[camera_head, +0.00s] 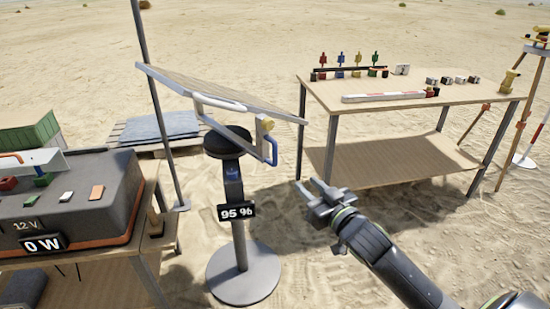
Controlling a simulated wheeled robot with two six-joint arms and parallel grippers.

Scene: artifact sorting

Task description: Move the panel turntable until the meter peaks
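The tilted panel (200,88) sits on a dark round turntable head (228,142) on a post with a round grey base (243,273). A sign on the post (237,211) reads 95 %. A meter (43,244) on the dark 12 V box reads 0 W. My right gripper (309,186) is open and empty, right of and below the blue handle, apart from it. My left gripper is out of view.
The dark box (110,190) stands on a table at left. A thin pole (160,110) rises behind the panel's left side. A wooden table (455,101) with small coloured parts stands at back right, beside a tripod (520,120). Open sand lies between turntable and table.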

